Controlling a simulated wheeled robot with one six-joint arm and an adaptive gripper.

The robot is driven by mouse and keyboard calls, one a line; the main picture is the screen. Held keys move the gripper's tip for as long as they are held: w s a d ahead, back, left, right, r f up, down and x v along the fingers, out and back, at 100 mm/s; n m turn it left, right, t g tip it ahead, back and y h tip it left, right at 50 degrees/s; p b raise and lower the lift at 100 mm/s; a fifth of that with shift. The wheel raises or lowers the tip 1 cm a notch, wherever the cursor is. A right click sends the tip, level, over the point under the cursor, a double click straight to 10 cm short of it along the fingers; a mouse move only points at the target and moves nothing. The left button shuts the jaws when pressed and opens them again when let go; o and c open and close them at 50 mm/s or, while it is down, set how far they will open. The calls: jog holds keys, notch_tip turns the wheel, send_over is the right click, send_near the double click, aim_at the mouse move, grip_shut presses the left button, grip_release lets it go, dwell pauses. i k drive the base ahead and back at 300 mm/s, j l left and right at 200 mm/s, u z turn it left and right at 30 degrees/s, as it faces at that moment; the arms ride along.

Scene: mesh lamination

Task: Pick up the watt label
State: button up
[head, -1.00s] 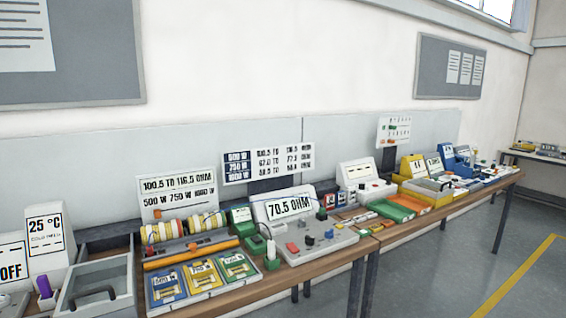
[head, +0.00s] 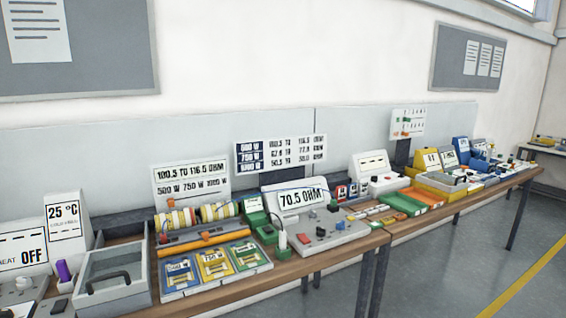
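Three wattage bins or cards stand side by side at the front of the near bench: a blue one (head: 180,273), a yellow one (head: 214,264) marked about 750 W, and a green one (head: 247,254). Each bears small pale pieces with print too small to read surely. Behind them a white sign (head: 191,183) reads 100.5 to 116.5 OHM with a row of watt values. A dark-and-white chart (head: 281,152) lists 500 W, 750 W and a third value. I cannot tell which piece is the watt label. My gripper is not in view.
A grey lidded box (head: 112,278) stands left of the bins. A grey orange-handled tool (head: 203,239) and yellow-and-white rolls (head: 177,220) lie behind them. A 70.5 OHM meter (head: 303,200) stands to the right. Floor (head: 440,265) in front of the benches is clear.

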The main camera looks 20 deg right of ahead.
aim_at(359, 215)
jog(key=i+l+z, duration=0.6)
jog(key=i+z, duration=0.2)
jog(key=z, duration=0.15)
